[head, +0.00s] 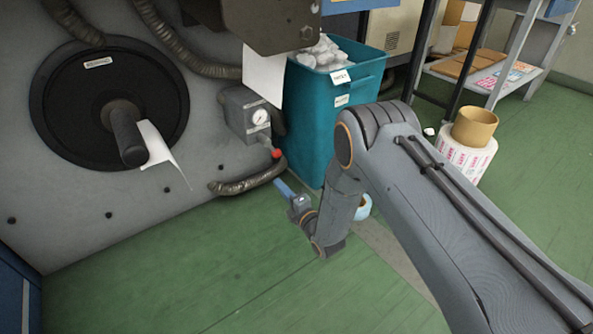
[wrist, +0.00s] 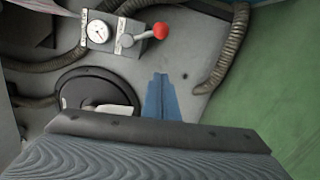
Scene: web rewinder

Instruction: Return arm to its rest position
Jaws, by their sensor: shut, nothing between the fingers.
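My arm reaches in from the lower right in the head view and bends down, then up at the wrist. My gripper (head: 283,187) has blue fingers that are together and empty. It hangs low above the green floor, in front of the machine and apart from it. In the wrist view the blue fingers (wrist: 161,80) also show, pressed together, with the grey machine panel behind them.
A gauge box (head: 246,115) with a red-knobbed lever (head: 277,153) and a black disc (head: 70,105) with a shaft are on the machine. A teal bin (head: 320,140) of crumpled white material stands behind my arm. A printed roll (head: 467,157) stands right. The floor at lower left is clear.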

